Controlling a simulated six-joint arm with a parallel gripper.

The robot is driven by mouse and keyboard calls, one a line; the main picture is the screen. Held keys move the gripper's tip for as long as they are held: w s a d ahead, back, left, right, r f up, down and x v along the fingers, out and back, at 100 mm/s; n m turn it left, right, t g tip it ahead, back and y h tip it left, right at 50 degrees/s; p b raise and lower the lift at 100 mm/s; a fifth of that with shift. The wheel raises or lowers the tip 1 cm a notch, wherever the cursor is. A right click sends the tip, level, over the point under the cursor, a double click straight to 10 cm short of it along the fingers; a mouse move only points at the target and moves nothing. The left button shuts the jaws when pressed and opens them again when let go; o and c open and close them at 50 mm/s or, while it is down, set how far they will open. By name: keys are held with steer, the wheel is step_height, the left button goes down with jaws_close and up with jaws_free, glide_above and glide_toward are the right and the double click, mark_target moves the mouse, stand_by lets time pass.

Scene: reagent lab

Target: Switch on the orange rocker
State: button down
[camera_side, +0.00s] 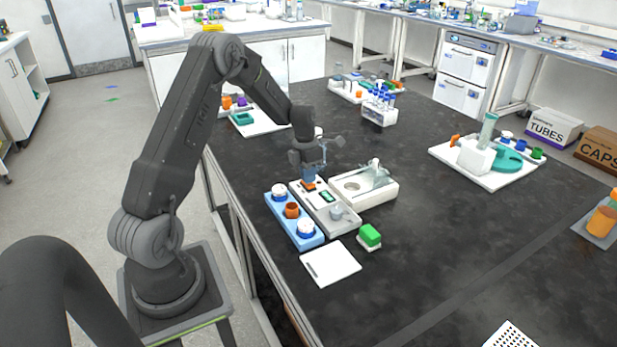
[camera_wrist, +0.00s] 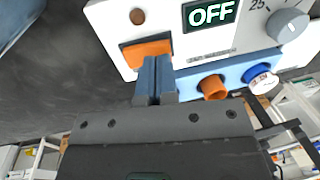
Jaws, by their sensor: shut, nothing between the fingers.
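The orange rocker (camera_wrist: 147,50) sits on a white-grey device (camera_wrist: 232,46) with a dark display (camera_wrist: 211,13) that reads OFF. In the side view the rocker (camera_side: 308,186) shows as a small orange patch at the far end of the device (camera_side: 341,222). My gripper (camera_wrist: 154,62) is shut and empty, with its blue fingertips right over the near edge of the rocker. In the side view my gripper (camera_side: 309,180) points down at the rocker. I cannot tell whether the fingertips touch it.
A blue tray (camera_side: 300,239) with an orange cup (camera_side: 292,210) and blue-and-white jars lies beside the device. A white box (camera_side: 380,193) stands on the other side. A white card (camera_side: 330,263) and a green-topped block (camera_side: 369,236) lie in front.

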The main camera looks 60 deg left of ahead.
steer(key=shift+f, duration=0.3)
steer(key=shift+d+f, duration=0.25)
steer(key=shift+f, duration=0.2)
steer(key=shift+a, duration=0.1)
steer(key=shift+a+r, duration=0.15)
steer(key=shift+a, duration=0.6)
step_height(320, 180, up, 14)
steer(key=a, duration=0.2)
